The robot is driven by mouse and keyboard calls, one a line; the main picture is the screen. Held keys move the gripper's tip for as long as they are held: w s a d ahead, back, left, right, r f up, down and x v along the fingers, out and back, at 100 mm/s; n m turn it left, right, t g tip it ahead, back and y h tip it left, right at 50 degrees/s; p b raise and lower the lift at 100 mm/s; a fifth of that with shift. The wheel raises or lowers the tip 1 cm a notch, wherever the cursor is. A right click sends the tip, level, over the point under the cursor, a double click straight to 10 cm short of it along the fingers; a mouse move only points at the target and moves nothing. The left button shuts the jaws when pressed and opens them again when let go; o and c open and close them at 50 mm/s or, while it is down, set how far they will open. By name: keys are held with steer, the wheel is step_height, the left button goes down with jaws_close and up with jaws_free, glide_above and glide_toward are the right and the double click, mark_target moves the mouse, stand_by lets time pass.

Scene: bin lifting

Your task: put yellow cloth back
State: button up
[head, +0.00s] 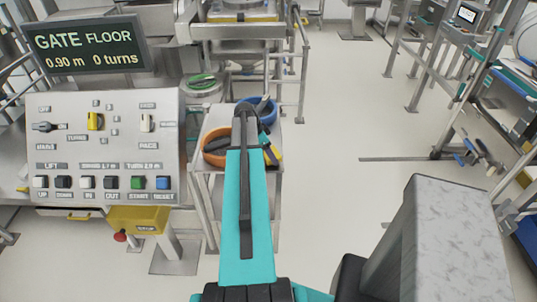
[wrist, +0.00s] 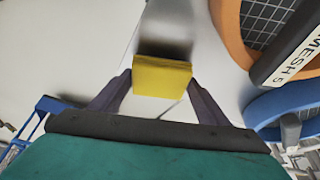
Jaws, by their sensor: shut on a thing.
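The yellow cloth (wrist: 162,78), a folded block, sits between the two dark fingers of my gripper (wrist: 160,88) in the wrist view. My gripper is shut on it. A dark shadow lies on the pale surface just beyond the cloth; I cannot tell whether the cloth touches that surface. In the head view a yellow patch of the cloth (head: 274,155) shows at the right side of my teal arm, over the small metal stand (head: 208,128). My arm hides most of the gripper there.
An orange-rimmed sieve (head: 212,153) and a blue-rimmed sieve (head: 270,112) are on the stand; in the wrist view the orange rim (wrist: 228,40) is right of the cloth. A control console (head: 105,145) stands left, with a yellow box (head: 150,215) below. Floor at right is mostly clear.

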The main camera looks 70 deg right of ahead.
steer(key=shift+f, duration=0.75)
steer(key=shift+f, duration=0.2)
steer(key=o, duration=1)
steer(key=shift+r, duration=0.35)
steer(key=b+v, duration=0.3)
steer(key=v, duration=0.8)
steer(key=shift+w+a+r+b, duration=0.15)
steer(key=shift+a+r+b, duration=0.05)
steer(key=shift+r+b, duration=0.1)
